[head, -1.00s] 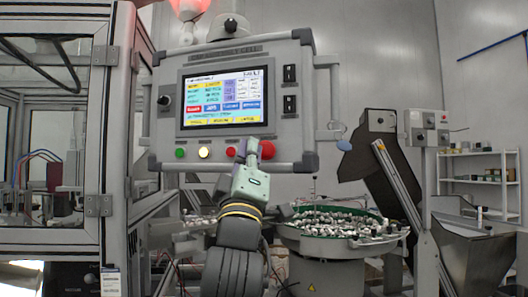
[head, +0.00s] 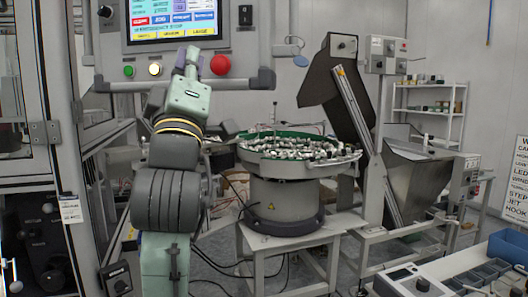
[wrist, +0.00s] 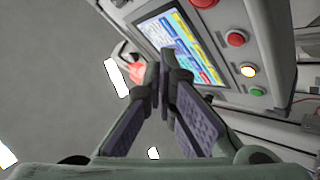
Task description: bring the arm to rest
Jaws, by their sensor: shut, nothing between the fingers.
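My gripper (head: 188,54) is raised in front of the lower edge of the control panel (head: 241,42). In the head view it overlaps the strip between the lit button (head: 155,69) and the red button (head: 220,65). In the wrist view the fingers (wrist: 160,70) are shut together with nothing between them. There the panel's screen (wrist: 180,45) lies beyond the fingertips, with the red, lit and green buttons to the right. I cannot tell the exact gap between fingertips and panel.
A bowl feeder (head: 285,190) with many small parts stands right of my arm. A dark inclined conveyor (head: 335,85) and a metal hopper (head: 408,165) are behind it. A framed machine cell (head: 62,100) is close on the left. A blue tray (head: 470,262) is at lower right.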

